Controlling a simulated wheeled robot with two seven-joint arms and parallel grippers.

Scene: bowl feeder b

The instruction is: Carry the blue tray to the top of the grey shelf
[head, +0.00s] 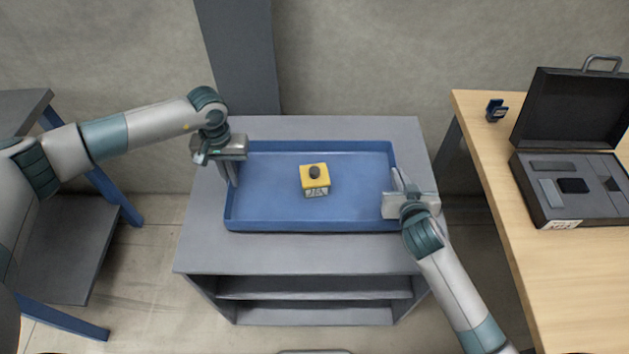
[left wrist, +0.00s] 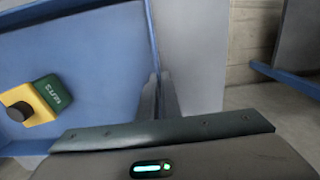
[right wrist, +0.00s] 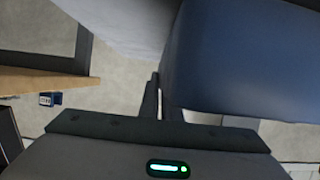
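The blue tray (head: 270,212) is over the top of the grey shelf (head: 300,255) in the head view, level and inside the top's outline. I cannot tell whether it rests on the top or is slightly above it. A yellow and green block with a dark knob (head: 314,180) sits upright in the tray near its middle. My left gripper (head: 231,176) is shut on the tray's left wall, which runs between the fingers (left wrist: 160,95) in the left wrist view. My right gripper (head: 399,182) is shut on the right wall, its fingers (right wrist: 157,95) hiding part of it.
A wooden table (head: 490,185) stands at right with an open black case (head: 545,215) and a small blue item (head: 496,110). A blue-legged grey stand (head: 65,250) is at left. A dark grey column (head: 240,60) rises behind the shelf. The shelf top's front strip is clear.

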